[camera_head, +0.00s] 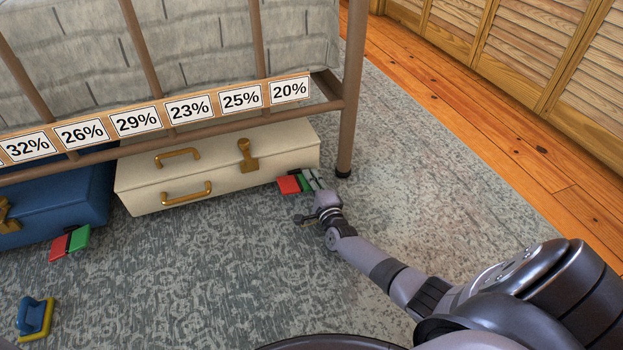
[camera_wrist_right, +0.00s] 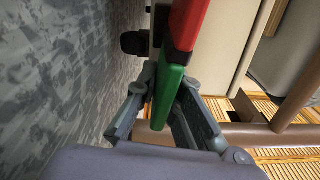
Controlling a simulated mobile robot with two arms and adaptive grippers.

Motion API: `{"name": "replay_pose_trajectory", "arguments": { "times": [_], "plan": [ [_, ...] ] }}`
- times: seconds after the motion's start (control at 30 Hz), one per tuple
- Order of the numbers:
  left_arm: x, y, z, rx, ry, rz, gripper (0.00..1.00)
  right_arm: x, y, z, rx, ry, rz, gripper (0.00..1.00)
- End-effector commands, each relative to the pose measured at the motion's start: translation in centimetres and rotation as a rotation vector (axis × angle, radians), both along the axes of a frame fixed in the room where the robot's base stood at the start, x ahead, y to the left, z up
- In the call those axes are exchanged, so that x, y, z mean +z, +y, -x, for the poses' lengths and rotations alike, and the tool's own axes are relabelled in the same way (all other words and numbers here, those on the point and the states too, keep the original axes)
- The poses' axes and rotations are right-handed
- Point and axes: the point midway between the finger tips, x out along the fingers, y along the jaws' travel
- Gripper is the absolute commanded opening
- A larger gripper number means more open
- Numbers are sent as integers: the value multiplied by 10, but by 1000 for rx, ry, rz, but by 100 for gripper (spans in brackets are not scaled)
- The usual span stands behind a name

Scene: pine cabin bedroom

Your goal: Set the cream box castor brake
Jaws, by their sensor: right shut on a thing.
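The cream box (camera_head: 225,165) sits on the rug under the bed rail, with brass handles and a brass latch on top. Its castor brake has a red pad (camera_head: 288,185) and a green pad at its front right corner. My right gripper (camera_head: 315,182) is shut on the green pad. In the right wrist view the green pad (camera_wrist_right: 166,95) stands between both fingers (camera_wrist_right: 168,87), with the red pad (camera_wrist_right: 189,22) beyond it. A black castor (camera_wrist_right: 133,43) shows beside the box. My left gripper is out of view.
A blue box (camera_head: 60,205) with its own red and green pads (camera_head: 70,243) lies left of the cream box. A bed leg (camera_head: 351,110) stands close to my right gripper. A blue and yellow block (camera_head: 36,318) lies on the rug at lower left. The middle rug is clear.

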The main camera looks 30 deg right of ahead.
Motion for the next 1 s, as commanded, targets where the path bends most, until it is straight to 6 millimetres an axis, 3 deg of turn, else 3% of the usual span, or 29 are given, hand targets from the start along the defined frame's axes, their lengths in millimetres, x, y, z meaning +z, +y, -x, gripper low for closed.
{"name": "replay_pose_trajectory", "arguments": {
  "times": [0.1,0.3,0.6,0.63,0.9,1.0],
  "plan": [
    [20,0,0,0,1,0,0,13,0,1,-1,44,162,0],
    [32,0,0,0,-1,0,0,18,1,0,1,93,367,0],
    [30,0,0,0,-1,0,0,17,1,0,1,98,394,0],
    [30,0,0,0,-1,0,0,17,1,0,1,98,394,9],
    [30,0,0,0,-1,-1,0,17,1,0,0,97,391,27],
    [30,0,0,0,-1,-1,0,17,1,0,0,97,390,28]
  ]
}}
